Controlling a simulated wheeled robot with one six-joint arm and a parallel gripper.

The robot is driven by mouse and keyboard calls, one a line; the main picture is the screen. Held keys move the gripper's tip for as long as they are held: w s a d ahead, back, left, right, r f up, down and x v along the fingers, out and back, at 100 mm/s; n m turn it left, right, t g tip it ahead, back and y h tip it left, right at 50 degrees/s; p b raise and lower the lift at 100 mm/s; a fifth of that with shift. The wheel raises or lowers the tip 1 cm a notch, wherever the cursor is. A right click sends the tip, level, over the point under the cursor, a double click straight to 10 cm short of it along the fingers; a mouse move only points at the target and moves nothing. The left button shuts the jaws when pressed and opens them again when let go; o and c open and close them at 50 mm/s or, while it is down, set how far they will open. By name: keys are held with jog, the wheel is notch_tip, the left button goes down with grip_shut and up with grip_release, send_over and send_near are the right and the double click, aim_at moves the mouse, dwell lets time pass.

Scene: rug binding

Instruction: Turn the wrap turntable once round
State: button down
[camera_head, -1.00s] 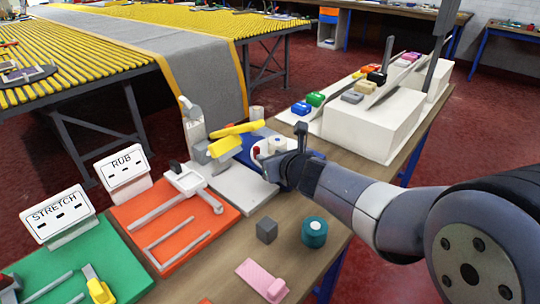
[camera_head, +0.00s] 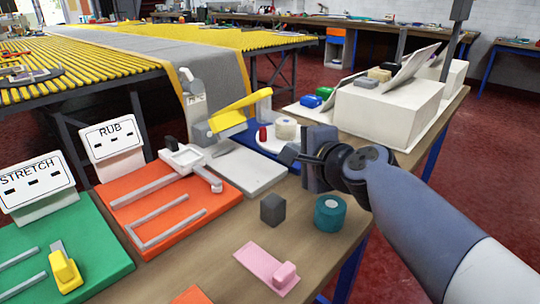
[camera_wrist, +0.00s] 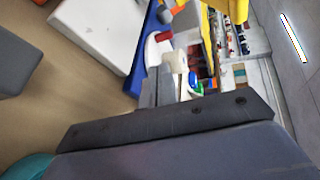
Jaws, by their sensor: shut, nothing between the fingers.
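My gripper (camera_head: 288,156) is shut and empty, just in front and to the right of the disc's near edge. It hides part of that edge, and I cannot tell whether it touches. In the wrist view, the dark gripper body fills the lower part and the blue base (camera_wrist: 140,62) shows beyond it.
A grey cube (camera_head: 273,209), a teal roll (camera_head: 330,213) and a pink block (camera_head: 268,270) lie in front. A white stand (camera_head: 385,120) is behind right. Orange (camera_head: 150,195) and green (camera_head: 75,250) boards lie left.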

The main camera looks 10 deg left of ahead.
jog(key=shift+s+d+f+n, duration=0.1)
jog(key=shift+d+f+n, duration=0.05)
jog(key=shift+n, duration=0.25)
jog(key=b, duration=0.1)
send_near(263, 133)
jog(key=x, duration=0.5)
jog(key=shift+d+f, duration=0.15)
jog(key=shift+f, duration=0.2)
jog(key=shift+w+a, duration=0.45)
jog(key=shift+w, duration=0.2)
jog(key=shift+w+a+r+h+p, duration=0.1)
jog(key=shift+w+a+h+p, duration=0.25)
jog(key=shift+p, duration=0.3)
